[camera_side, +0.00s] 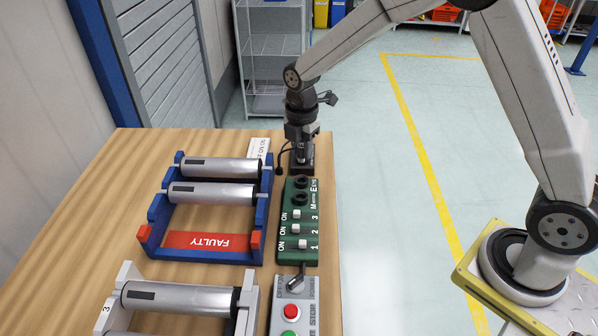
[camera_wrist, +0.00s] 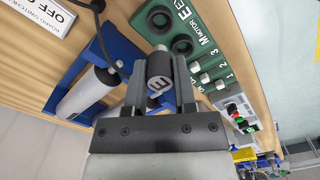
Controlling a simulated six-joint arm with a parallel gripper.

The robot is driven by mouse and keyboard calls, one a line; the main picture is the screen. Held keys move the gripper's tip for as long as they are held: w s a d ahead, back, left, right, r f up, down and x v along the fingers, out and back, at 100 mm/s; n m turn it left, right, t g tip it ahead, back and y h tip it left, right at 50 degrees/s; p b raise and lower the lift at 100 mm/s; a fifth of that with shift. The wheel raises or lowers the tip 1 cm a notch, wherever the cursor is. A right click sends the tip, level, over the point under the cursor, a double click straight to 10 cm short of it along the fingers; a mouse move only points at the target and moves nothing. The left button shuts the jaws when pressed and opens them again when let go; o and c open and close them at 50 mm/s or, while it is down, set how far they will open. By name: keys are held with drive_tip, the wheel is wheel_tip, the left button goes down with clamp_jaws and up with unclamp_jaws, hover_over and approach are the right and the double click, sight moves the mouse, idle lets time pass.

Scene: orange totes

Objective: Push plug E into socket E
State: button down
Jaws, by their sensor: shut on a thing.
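My gripper (camera_wrist: 160,75) is shut on plug E (camera_wrist: 158,88), a dark plug with a white E on its end, held between the two fingers in the wrist view. Socket E (camera_wrist: 158,17) is a dark round ring at the end of the green panel (camera_wrist: 205,25), beyond the plug in that view. The plug looks apart from the socket. In the side view my gripper (camera_side: 301,152) points down at the far end of the panel, just beyond socket E (camera_side: 302,182). The plug is hard to make out there, and its pins are hidden.
Socket M (camera_side: 299,198) sits beside socket E, with several white switches (camera_side: 298,214) further along. A blue rack (camera_side: 158,207) with silver cylinders stands left of the panel. A black cable (camera_side: 280,158) loops left of my gripper. A grey box with buttons (camera_side: 292,312) adjoins the panel.

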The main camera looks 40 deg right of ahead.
sight(301, 162)
drive_tip(key=shift+f, duration=0.15)
drive_tip(key=shift+f, duration=2.35)
drive_tip(key=shift+f, duration=1.1)
drive_tip(key=shift+c, duration=1.7)
unclamp_jaws()
drive_tip(key=shift+r, duration=3.9)
